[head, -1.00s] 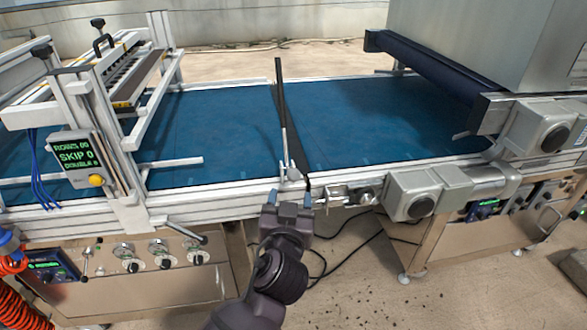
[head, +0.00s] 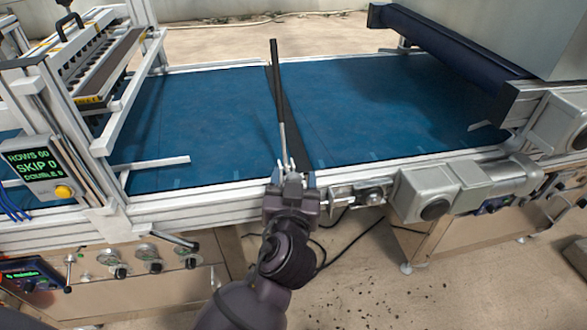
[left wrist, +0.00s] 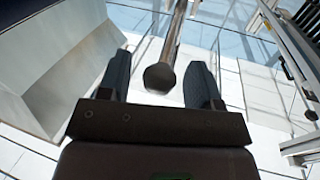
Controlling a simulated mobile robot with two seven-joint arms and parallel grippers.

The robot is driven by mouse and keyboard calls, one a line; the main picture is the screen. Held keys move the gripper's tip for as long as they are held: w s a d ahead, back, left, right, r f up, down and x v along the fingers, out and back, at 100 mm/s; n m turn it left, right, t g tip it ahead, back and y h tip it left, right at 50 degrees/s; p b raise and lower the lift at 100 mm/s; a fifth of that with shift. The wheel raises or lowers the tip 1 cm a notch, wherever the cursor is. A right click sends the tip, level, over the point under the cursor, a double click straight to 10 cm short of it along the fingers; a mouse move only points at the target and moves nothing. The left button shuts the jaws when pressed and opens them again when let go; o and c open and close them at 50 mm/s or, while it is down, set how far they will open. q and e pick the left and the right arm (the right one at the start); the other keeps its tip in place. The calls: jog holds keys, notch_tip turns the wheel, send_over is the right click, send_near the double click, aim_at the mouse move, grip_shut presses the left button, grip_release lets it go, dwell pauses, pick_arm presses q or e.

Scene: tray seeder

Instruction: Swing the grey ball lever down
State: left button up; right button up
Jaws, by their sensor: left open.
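A tall thin lever (head: 276,80), dark above and pale metal below, rises from the belt's near rail. No ball shows on it in the head view. My left gripper (head: 290,180) is at its foot, fingers open and pointing away from me. In the left wrist view a grey rod with a rounded ball-like end (left wrist: 160,77) lies between the open fingers (left wrist: 160,85), with a gap on both sides. The gripper partly hides the lever's foot, and I cannot tell whether they touch. My right gripper is not in view.
The blue belt (head: 210,120) lies behind the lever. A grey motor box (head: 425,190) and a clamp (head: 365,195) sit to the right on the rail. A display (head: 30,165) and a row of knobs (head: 150,260) are at the left.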

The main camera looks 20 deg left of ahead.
pick_arm(q)
jog(key=shift+w+a, duration=0.1)
jog(key=shift+w, duration=0.15)
jog(key=shift+c, duration=0.3)
grip_shut()
